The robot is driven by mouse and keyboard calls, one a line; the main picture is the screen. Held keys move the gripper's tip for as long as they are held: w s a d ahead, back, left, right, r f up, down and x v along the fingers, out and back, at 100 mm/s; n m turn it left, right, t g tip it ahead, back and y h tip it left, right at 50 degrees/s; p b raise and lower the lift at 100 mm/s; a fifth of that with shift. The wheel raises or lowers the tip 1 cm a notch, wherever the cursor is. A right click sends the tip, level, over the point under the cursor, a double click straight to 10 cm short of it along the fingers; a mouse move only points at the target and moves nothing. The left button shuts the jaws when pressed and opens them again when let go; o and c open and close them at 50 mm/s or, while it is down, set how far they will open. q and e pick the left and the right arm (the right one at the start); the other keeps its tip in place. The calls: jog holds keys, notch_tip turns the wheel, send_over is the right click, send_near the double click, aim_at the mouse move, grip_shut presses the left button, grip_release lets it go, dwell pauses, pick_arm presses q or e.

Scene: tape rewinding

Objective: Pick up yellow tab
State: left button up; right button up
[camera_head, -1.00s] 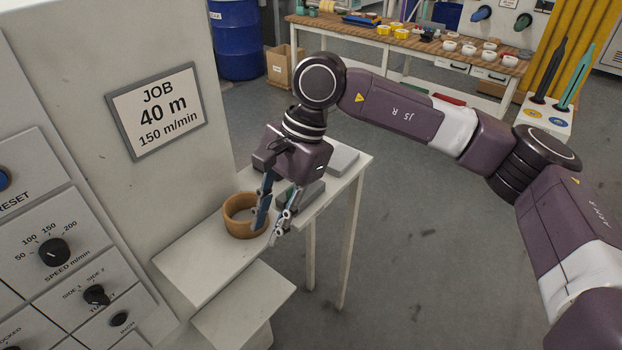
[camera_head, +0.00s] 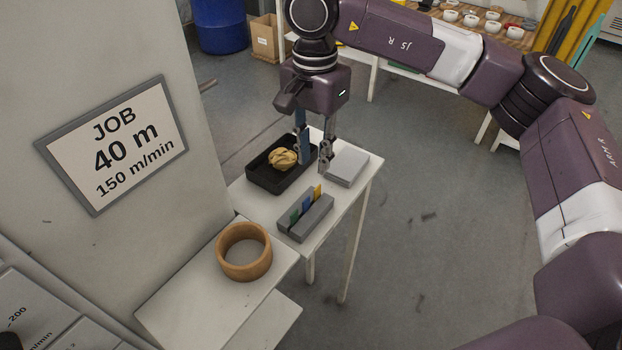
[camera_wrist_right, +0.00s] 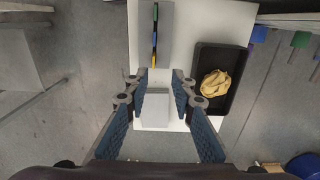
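The yellow tab (camera_head: 317,192) stands upright in a slot of the grey holder (camera_head: 308,222), at the end nearest my right gripper. A blue tab (camera_head: 306,206) and a green tab (camera_head: 294,217) stand in the same holder. In the right wrist view the yellow tab (camera_wrist_right: 154,60) shows as a thin strip just beyond the fingertips. My right gripper (camera_head: 314,164) is open and empty, behind the holder and between the black tray and the pale stack. Its spread fingers (camera_wrist_right: 160,74) also show in the right wrist view. My left gripper is out of view.
The black tray (camera_head: 263,180) with a crumpled yellowish cloth (camera_head: 283,160) is left of the gripper. A pale flat stack (camera_head: 347,166) is right of it. A brown ring (camera_head: 244,266) sits on the nearer shelf. The machine with the job sign (camera_head: 118,145) stands left.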

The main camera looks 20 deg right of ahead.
aim_at(318, 187)
jog(key=f, duration=0.1)
jog(key=s+f+p, duration=0.1)
jog(key=f+p, duration=0.1)
jog(key=shift+s+d+f, duration=0.15)
jog(key=shift+s+d, duration=0.05)
jog(key=shift+s, duration=0.1)
jog(key=f, duration=0.1)
jog(key=f+p, duration=0.1)
jog(key=shift+w+f, duration=0.2)
jog(key=shift+f, duration=0.15)
jog(key=shift+w+f, duration=0.1)
jog(key=shift+f, duration=0.4)
jog(key=c, duration=0.5)
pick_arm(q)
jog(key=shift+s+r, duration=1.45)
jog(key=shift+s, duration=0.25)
pick_arm(e)
grip_shut()
